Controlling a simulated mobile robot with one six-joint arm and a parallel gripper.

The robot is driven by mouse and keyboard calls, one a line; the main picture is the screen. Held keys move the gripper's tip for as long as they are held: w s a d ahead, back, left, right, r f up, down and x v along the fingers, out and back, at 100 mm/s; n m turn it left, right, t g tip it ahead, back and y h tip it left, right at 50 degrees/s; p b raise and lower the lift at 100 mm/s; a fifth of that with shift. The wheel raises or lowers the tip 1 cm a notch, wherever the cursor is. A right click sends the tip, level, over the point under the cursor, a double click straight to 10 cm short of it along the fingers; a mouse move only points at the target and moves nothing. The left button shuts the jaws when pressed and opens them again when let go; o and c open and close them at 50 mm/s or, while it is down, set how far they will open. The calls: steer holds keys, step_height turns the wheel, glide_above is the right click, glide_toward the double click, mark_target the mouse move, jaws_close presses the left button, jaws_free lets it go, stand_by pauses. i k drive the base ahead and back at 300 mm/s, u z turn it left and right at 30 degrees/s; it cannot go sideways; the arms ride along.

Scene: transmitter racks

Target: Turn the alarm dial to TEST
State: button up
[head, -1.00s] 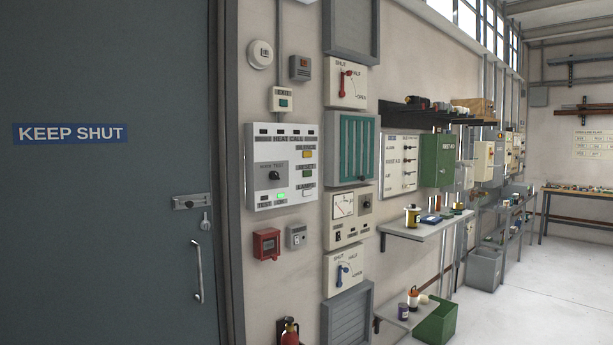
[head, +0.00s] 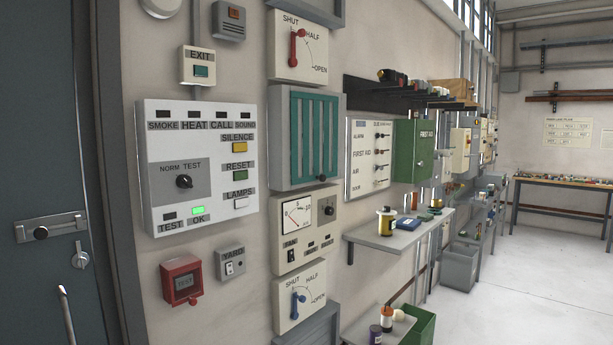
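The white alarm panel (head: 197,166) is on the wall left of centre in the head view. Its black dial (head: 184,182) sits on a grey plate (head: 164,186) marked NORM and TEST. The dial's exact pointing is too small to tell. Below it, the OK lamp (head: 198,210) glows green and the TEST lamp (head: 170,215) is dark. On the right of the panel are a yellow SILENCE button (head: 239,147), a green RESET button (head: 240,175) and a white LAMPS button (head: 241,203). My gripper is not in view.
A red call box (head: 181,281) and YARD switch (head: 231,265) are below the panel. A teal-slatted vent (head: 307,137) and a meter box (head: 305,227) are to its right. Shelves (head: 400,240) jut from the wall further right. The floor at right (head: 530,275) is clear.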

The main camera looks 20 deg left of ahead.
mark_target(183, 181)
steer(key=u, duration=0.35)
steer(key=i, duration=1.15)
steer(key=u, duration=0.95)
steer(key=k, duration=0.7)
steer(key=u, duration=0.15)
steer(key=i, duration=0.8)
steer(key=z, duration=0.1)
